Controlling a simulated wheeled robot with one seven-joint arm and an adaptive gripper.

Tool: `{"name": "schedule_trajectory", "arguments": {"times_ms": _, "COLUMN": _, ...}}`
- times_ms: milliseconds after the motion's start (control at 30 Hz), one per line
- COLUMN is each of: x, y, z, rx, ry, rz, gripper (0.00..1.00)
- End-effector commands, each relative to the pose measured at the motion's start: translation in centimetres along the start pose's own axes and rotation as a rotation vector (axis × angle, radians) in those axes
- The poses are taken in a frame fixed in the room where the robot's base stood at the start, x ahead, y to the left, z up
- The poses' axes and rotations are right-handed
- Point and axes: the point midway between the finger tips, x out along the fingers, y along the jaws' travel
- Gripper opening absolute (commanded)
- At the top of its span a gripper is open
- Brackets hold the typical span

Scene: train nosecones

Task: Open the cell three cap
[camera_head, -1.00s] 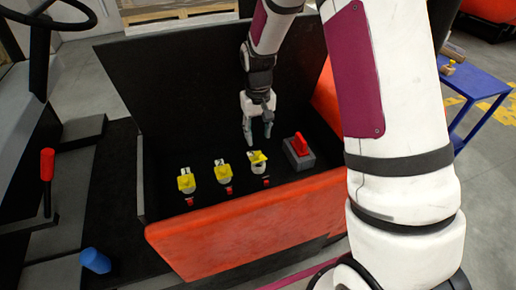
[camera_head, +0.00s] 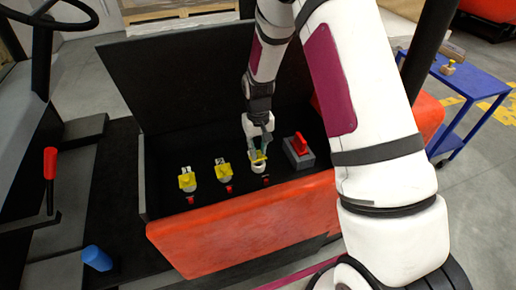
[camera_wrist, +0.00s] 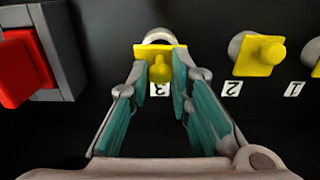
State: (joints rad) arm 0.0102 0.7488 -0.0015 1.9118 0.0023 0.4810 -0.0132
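The cell three cap (camera_wrist: 160,67) is a yellow plate with a raised knob, on a round grey neck above a label "3" in the wrist view. In the head view the cap (camera_head: 259,158) is the rightmost of the row of yellow caps, partly hidden by my fingers. My gripper (camera_wrist: 160,75) is open, with its teal fingers on either side of the knob. The fingertips overlap the plate's side edges in the picture; I see a gap to the knob on both sides and cannot tell whether they touch the plate. The gripper also shows in the head view (camera_head: 258,147).
The cell two cap (camera_wrist: 260,55) and cell one cap (camera_wrist: 318,62) sit to the right in the wrist view. A red switch on a grey block (camera_wrist: 25,65) stands at left. The raised black lid (camera_head: 180,85) and red front wall (camera_head: 240,235) bound the compartment.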

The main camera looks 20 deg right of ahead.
Motion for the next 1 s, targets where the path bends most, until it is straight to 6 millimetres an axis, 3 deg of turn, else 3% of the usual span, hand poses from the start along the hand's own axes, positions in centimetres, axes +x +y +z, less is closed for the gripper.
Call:
{"name": "schedule_trajectory", "arguments": {"times_ms": 867, "x": -0.3, "y": -0.1, "z": -0.9, "rx": -0.001, "ry": -0.133, "rz": 0.0, "gripper": 0.0}}
{"name": "schedule_trajectory", "arguments": {"times_ms": 900, "x": -0.3, "y": -0.1, "z": -0.9, "rx": 0.0, "ry": -0.133, "rz": 0.0, "gripper": 0.23}}
{"name": "schedule_trajectory", "arguments": {"times_ms": 967, "x": -0.3, "y": -0.1, "z": -0.9, "rx": -0.001, "ry": -0.133, "rz": 0.0, "gripper": 0.37}}
{"name": "schedule_trajectory", "arguments": {"times_ms": 1000, "x": -0.3, "y": -0.1, "z": -0.9, "rx": -0.001, "ry": -0.133, "rz": 0.0, "gripper": 0.38}}
